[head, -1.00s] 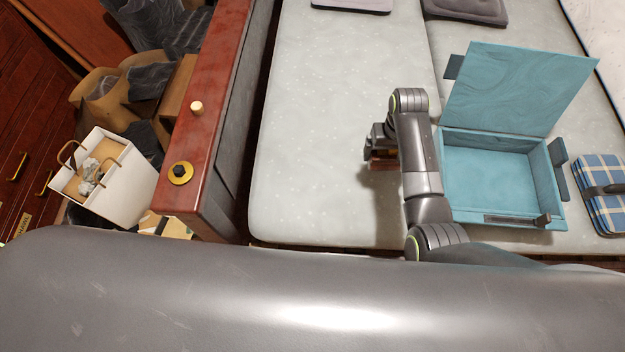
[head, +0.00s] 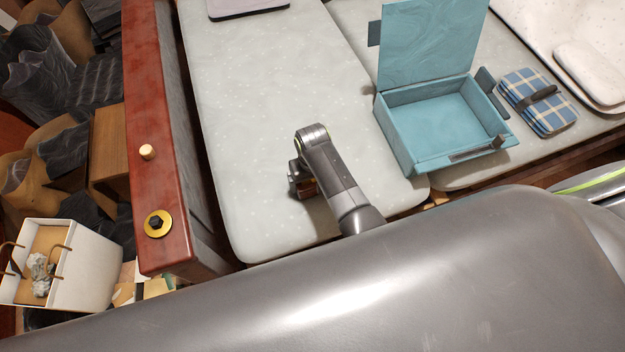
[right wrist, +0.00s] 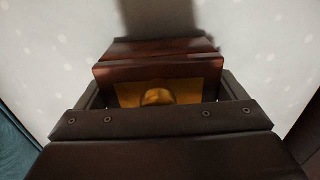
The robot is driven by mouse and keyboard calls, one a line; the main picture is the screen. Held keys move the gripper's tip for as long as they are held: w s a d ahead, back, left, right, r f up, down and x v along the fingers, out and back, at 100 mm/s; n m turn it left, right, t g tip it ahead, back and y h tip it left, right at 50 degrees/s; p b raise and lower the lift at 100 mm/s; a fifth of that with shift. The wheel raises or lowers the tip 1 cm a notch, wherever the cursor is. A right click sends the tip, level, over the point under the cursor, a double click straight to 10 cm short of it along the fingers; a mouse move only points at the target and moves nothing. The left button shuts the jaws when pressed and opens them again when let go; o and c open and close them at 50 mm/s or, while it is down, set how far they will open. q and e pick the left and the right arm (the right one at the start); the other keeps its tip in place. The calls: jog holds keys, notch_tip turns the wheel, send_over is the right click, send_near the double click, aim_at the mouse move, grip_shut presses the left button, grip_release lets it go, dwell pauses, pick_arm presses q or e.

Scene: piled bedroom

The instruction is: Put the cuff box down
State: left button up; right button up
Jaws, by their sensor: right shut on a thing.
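The cuff box is a small dark reddish-brown box with a brass-coloured plate and round knob, seen close in the right wrist view (right wrist: 155,70). In the head view only a small part of the cuff box (head: 308,190) shows below my right gripper (head: 298,182). My right gripper is shut on it, over the pale speckled mattress (head: 250,120). In the right wrist view a shadow lies on the pale surface beyond the box. I cannot tell whether the box touches the mattress. My left gripper is not in view.
An open teal box (head: 440,125) with its lid up stands on the mattress to the right. A blue plaid bundle (head: 540,100) lies further right. A red wooden bed rail (head: 150,190) and a white paper bag (head: 75,270) are at left. The mattress left of my gripper is clear.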

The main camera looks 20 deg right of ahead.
jog(key=shift+f, duration=0.25)
jog(key=shift+f, duration=0.15)
jog(key=o, duration=1)
notch_tip(320, 180, up, 12)
jog(key=shift+r+p, duration=0.15)
jog(key=shift+p, duration=1.05)
